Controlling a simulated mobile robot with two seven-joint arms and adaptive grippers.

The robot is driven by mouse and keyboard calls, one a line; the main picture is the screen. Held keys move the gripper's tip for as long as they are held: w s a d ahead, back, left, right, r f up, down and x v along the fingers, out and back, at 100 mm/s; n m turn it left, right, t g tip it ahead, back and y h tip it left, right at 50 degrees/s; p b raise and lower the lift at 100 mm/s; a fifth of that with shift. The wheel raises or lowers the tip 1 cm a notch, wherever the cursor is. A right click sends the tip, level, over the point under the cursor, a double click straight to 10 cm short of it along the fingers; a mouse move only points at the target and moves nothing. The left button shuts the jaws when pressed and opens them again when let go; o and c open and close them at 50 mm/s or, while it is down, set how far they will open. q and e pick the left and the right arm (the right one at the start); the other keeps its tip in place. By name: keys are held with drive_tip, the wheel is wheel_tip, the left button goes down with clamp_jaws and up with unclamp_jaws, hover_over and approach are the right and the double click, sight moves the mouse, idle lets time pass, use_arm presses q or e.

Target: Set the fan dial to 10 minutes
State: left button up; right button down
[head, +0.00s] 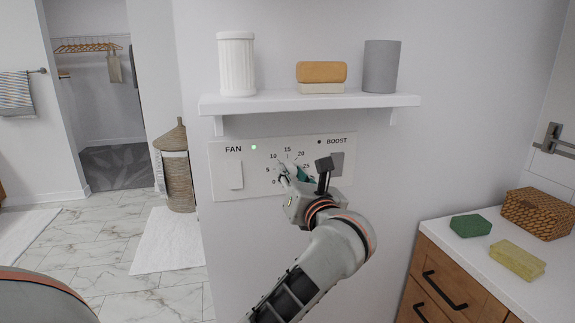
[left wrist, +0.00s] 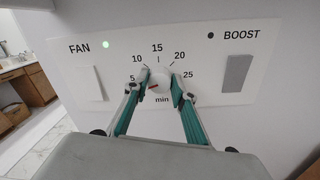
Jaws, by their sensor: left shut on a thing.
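The white fan panel (head: 228,192) is on the wall under a shelf, with a FAN switch (head: 235,175) and a BOOST switch (head: 337,163). The green light by FAN is lit. The round dial (left wrist: 158,88) is in the middle, among marks in minutes. My left gripper (left wrist: 159,76) is shut on the dial, with one finger on each side. It also shows in the head view (head: 287,171), where it hides most of the dial. A small red mark on the dial points left, roughly toward the 5; the exact setting is hard to read. My right gripper is not in view.
The shelf (head: 310,101) above holds a white ribbed cup (head: 236,65), stacked soap-like blocks (head: 321,72) and a grey cup (head: 381,67). A counter at lower right holds a green block (head: 470,225), a yellow block (head: 517,260) and a woven basket (head: 540,213).

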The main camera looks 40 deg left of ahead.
use_arm(q)
drive_tip(key=m+p, duration=0.3)
drive_tip(key=shift+r, duration=0.35)
drive_tip(key=shift+m+p, duration=0.5)
drive_tip(key=shift+p, duration=0.25)
drive_tip(key=m+p, duration=0.1)
drive_tip(key=p, duration=0.1)
drive_tip(key=m+p, duration=0.3)
drive_tip(key=p, duration=0.1)
drive_tip(key=shift+f+m+t, duration=0.3)
drive_tip(key=shift+m, duration=0.4)
drive_tip(key=shift+f+m+p, duration=0.15)
drive_tip(key=shift+m+p, duration=0.4)
drive_tip(key=shift+m, duration=1.05)
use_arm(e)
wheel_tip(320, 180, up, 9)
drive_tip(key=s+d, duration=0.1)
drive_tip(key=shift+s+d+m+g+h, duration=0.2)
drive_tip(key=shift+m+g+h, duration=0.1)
use_arm(q)
drive_tip(key=shift+h, duration=0.3)
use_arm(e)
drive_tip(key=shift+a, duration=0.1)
